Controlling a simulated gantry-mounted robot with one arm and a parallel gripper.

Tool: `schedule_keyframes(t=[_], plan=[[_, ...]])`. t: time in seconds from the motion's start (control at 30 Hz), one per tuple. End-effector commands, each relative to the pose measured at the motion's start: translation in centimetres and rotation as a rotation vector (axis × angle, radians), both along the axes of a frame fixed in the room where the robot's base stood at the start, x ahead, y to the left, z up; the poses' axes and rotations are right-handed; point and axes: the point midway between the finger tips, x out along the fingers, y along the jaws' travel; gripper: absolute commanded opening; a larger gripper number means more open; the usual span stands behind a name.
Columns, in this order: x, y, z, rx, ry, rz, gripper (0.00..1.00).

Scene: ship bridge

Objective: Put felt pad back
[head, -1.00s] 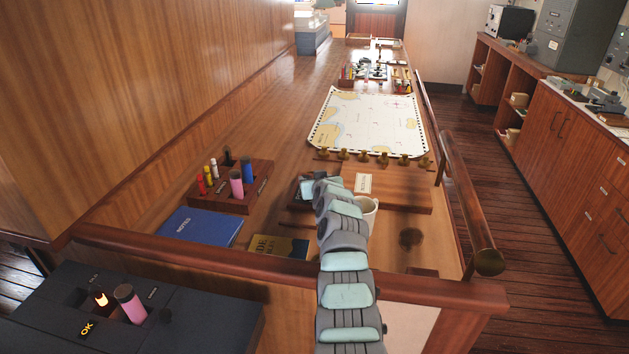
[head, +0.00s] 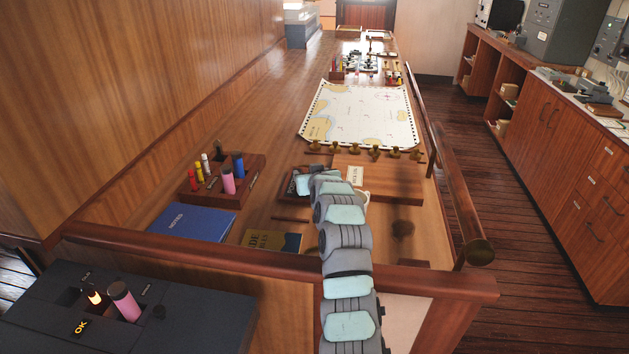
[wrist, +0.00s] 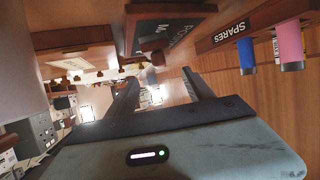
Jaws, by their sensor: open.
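I cannot pick out a felt pad for certain. In the head view my own arm hides the fingers, over the counter beside a dark labelled block (head: 297,184). The block also shows close beyond the fingers in the wrist view (wrist: 165,32).
A wooden rack (head: 207,193) holds several coloured cylinders, left of my arm. A blue notes book (head: 190,223) and a yellow-lettered book (head: 270,240) lie in front. A raised wooden board (head: 395,183) lies right, a chart (head: 360,115) behind. A rail (head: 180,247) edges the counter.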

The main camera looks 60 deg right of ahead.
Motion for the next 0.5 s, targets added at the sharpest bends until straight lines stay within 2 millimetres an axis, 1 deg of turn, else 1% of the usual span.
schedule_keyframes(t=[0.03, 0.2, 0.3, 0.5], plan=[[-0.2, 0.6, 0.1, -0.008, 0.003, 0.004, 0.61], [-1.5, 1.9, 1.1, -0.008, 0.0, 0.003, 0.61], [-2.3, 2.8, 1.3, -0.006, 0.005, 0.003, 0.61], [-3.4, 4.0, 2.3, -0.006, -0.001, 0.003, 0.61]])
